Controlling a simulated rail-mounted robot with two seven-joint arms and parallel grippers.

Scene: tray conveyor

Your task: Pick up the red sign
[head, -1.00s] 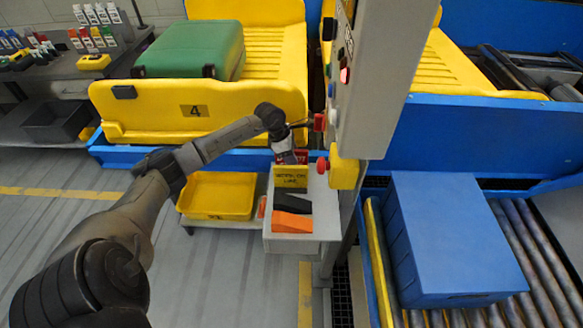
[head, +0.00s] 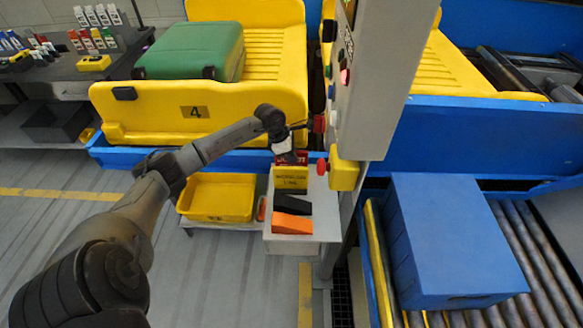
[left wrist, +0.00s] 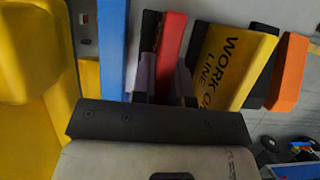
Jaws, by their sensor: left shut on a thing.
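The red sign (head: 300,158) stands upright at the back of a small grey shelf, behind a yellow sign (head: 291,177) with black lettering. My left gripper (head: 290,153) comes down from above and is shut on the red sign. In the left wrist view, the red sign (left wrist: 171,42) sits between the fingers of my left gripper (left wrist: 165,85). The yellow sign (left wrist: 230,65) stands close to its right, apart from the grip. Part of the red sign is hidden by the fingers and the yellow sign. My right gripper is out of view.
A yellow bin (head: 218,196) sits lower left.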

